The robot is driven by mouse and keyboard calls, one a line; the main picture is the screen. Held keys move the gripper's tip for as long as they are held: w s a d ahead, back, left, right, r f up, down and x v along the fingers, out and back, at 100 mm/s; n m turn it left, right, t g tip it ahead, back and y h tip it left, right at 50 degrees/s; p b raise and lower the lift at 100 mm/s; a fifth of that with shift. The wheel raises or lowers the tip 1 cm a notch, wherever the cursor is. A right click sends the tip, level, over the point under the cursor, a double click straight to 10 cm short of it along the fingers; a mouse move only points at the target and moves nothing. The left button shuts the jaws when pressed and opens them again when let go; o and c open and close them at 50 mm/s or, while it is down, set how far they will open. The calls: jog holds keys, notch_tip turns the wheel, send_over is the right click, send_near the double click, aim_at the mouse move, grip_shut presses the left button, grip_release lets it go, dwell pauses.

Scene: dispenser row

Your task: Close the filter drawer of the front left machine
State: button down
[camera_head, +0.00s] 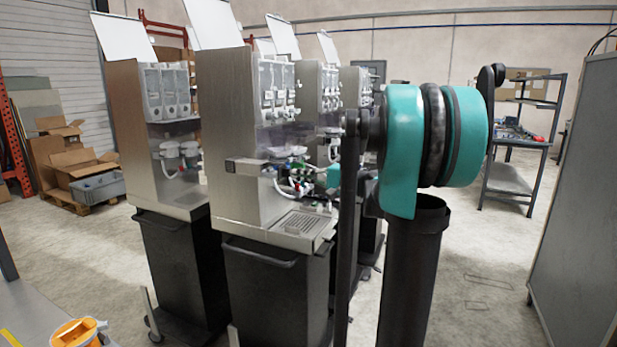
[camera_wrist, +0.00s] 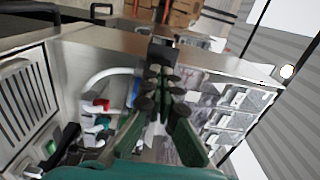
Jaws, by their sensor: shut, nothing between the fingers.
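The machine (camera_head: 228,130) in the middle of the head view has a brushed side panel and an open front with tubes and valves. A small dark-ended block (camera_head: 245,168), which looks like the filter drawer, juts out by its front side edge. In the wrist view a dark block (camera_wrist: 163,52), apparently the same part, stands at the panel edge just beyond my fingertips. My gripper (camera_wrist: 158,74) has green fingers, closed together and empty, pointing at this block. I cannot tell whether they touch it. In the head view the gripper is small among the valves.
Another machine (camera_head: 150,130) stands to the left, and more stand behind. A drip tray (camera_head: 300,222) lies below the gripper. A white hose (camera_wrist: 105,75) and colored valves (camera_wrist: 98,122) are close beside the fingers. A grey panel (camera_head: 585,200) stands at the right, with open floor before it.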

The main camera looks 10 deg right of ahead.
aim_at(283, 172)
jog(key=shift+w, duration=0.1)
jog(key=x, duration=0.6)
jog(key=shift+w+a, duration=0.2)
jog(key=shift+a, duration=0.1)
dwell(0.3)
